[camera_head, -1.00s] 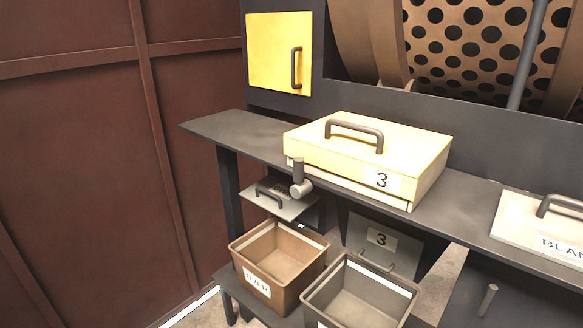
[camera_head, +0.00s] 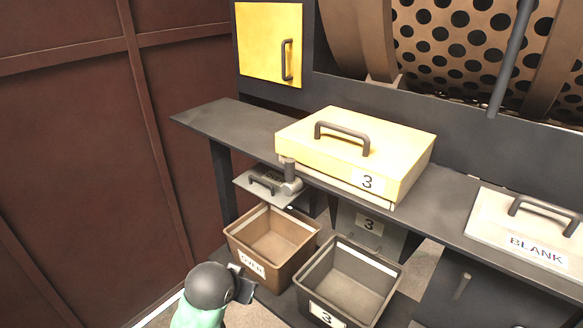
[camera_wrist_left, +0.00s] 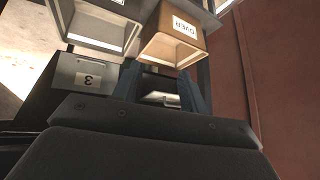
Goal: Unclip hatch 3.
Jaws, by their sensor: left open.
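A yellow box-like hatch labelled 3 (camera_head: 405,165) with a dark bar handle lies on the dark ledge. A grey clip-like lever (camera_head: 291,178) with an upright knob stands at its front left corner; I cannot tell if it is fastened. My left gripper (camera_head: 245,290) is low at the left, beside the brown bin, well below and left of the lever. In the left wrist view its two fingers (camera_wrist_left: 160,90) stand apart with nothing between them. A pale handled plate (camera_wrist_left: 160,99) shows beyond them. My right gripper is not in view.
A brown bin (camera_head: 232,236) labelled OVER and a grey bin (camera_head: 392,285) labelled 3 stand under the ledge (camera_head: 215,118). A grey panel marked 3 (camera_head: 345,220) hangs behind them. A BLANK cover (camera_head: 490,225) lies at right. A red-brown wall (camera_head: 70,180) bounds the left.

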